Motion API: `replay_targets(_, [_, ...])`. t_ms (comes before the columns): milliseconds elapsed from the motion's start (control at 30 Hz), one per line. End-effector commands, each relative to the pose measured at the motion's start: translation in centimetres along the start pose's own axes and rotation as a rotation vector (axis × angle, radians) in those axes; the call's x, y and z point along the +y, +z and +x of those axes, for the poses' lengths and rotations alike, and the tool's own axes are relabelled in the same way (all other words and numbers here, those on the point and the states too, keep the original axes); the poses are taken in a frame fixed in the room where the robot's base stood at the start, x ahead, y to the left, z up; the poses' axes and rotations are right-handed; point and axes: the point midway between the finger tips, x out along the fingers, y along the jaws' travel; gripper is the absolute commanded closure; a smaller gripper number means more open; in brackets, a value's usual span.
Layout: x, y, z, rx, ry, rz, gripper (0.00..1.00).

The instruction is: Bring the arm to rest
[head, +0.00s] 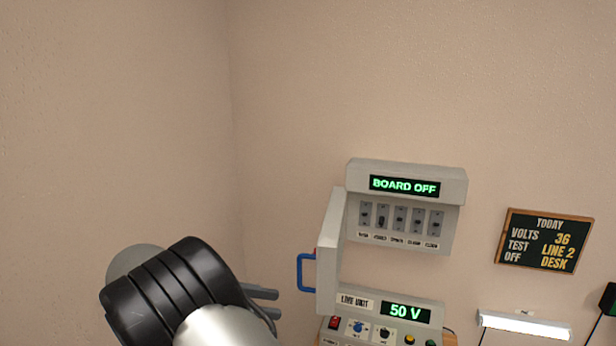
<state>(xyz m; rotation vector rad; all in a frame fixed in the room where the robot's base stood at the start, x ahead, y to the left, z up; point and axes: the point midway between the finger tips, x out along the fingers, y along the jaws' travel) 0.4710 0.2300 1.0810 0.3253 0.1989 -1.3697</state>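My arm (180,295) rises from the bottom left, with a black ribbed joint and pale rounded links. Past it, two grey fingers of my gripper (272,303) point right with a gap between them. Nothing shows between them. The fingertips are just left of a blue handle (300,273) on the open door (328,255) of a grey switch box (408,172); they look apart from it, though depth is hard to judge. The gripper's body is hidden behind the arm.
The switch box reads "BOARD OFF" above several switches (400,218). Below, the line unit (385,308) reads "50 V" and has knobs and buttons. A notice board (546,241), a white lamp (525,326) and a black object (608,299) are right. The upper left is bare wall.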

Motion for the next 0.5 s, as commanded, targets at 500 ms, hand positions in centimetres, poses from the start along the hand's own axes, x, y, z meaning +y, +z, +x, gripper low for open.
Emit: replay_targets(500, [-8.7,18.1,11.1,0.687,-0.469,0.694,0.70])
